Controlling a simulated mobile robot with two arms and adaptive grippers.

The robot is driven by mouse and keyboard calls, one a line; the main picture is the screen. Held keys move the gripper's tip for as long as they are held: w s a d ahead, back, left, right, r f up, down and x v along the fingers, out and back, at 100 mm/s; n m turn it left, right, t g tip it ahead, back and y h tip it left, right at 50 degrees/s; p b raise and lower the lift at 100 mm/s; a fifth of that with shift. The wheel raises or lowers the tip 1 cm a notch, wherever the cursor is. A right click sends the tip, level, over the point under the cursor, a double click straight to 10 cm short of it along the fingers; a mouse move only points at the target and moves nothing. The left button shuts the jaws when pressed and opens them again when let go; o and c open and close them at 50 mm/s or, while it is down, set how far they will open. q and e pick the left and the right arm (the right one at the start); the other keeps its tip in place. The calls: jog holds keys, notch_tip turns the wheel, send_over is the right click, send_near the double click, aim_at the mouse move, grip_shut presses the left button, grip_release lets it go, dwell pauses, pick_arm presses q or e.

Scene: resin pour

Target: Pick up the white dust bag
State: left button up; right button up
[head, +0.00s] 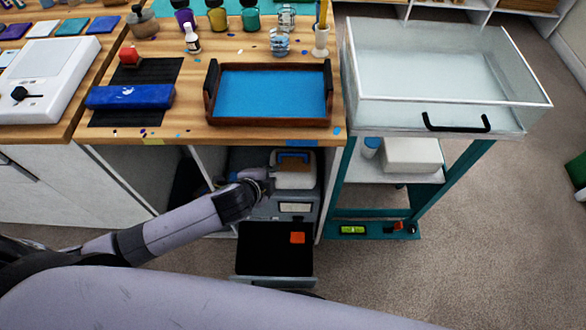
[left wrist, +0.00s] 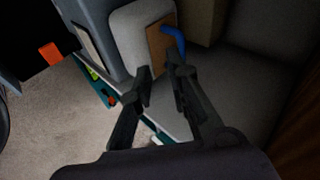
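The white dust bag (head: 294,182) sits in the dark compartment under the workbench, on a grey unit. It has a brown collar with a blue edge on it. In the left wrist view the white bag (left wrist: 129,38) stands just beyond the fingers, with the brown piece (left wrist: 158,45) facing them. My left gripper (head: 264,184) is at the left side of the bag in the head view. My right gripper is not in view.
Below the bag, an open black drawer (head: 274,249) holds an orange block (head: 297,238). The workbench (head: 225,136) overhangs the compartment, whose side panels are close. A teal-framed cart (head: 465,170) stands to the right. Carpet (head: 480,250) is clear further right.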

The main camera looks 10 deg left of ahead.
pick_arm(q)
notch_tip(320, 180, up, 4)
jog(key=s+d+m, duration=0.1)
jog(key=d, duration=0.1)
jog(key=b, duration=0.2)
send_near(292, 155)
jog(key=shift+m+t, duration=0.3)
jog(key=x, duration=0.5)
jog(key=shift+s+d+f, duration=0.15)
jog(key=shift+d+f, duration=0.15)
jog(key=shift+d, duration=0.1)
jog(key=shift+a+x, duration=0.15)
jog(key=shift+x, duration=1.2)
jog(key=shift+a+x, duration=0.15)
jog(key=shift+x, duration=1.2)
grip_shut()
